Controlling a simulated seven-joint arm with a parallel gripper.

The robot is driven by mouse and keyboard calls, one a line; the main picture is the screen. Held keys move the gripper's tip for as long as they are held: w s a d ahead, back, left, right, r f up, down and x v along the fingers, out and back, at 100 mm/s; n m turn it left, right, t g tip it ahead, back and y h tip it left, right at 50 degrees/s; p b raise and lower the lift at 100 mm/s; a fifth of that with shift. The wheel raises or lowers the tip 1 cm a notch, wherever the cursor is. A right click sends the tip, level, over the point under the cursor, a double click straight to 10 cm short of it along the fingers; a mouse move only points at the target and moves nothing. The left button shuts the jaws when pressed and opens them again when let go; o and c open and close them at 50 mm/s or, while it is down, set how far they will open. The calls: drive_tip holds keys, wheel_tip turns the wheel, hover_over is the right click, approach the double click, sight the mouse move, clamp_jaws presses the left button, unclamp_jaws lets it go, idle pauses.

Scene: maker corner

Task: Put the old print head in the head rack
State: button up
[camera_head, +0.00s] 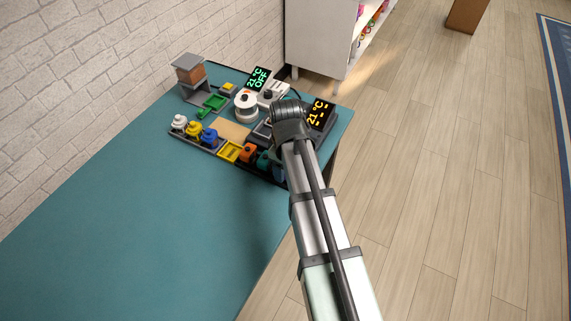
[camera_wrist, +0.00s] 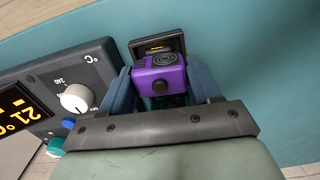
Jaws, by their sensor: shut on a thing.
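A purple block-shaped print head (camera_wrist: 172,73) with a round dark ring on top and a black knob on its front is between the fingers of my gripper (camera_wrist: 162,82), which is shut on it. Just beyond it in the wrist view is a dark square holder (camera_wrist: 157,46) with a small yellow mark; I cannot tell whether the print head touches it. In the head view my arm hides most of the gripper and the purple head.
A control unit with an orange 21 °C display (camera_head: 319,113) stands close by, and its dial (camera_wrist: 77,98) is left of my gripper. Farther back are a green-display unit (camera_head: 259,78), a white spool (camera_head: 246,105) and a green tray (camera_head: 214,102). The teal table (camera_head: 150,220) is clear in front.

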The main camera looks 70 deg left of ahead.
drive_tip(key=shift+f, duration=0.1)
drive_tip(key=o, duration=1.2)
drive_tip(key=shift+r, duration=3.5)
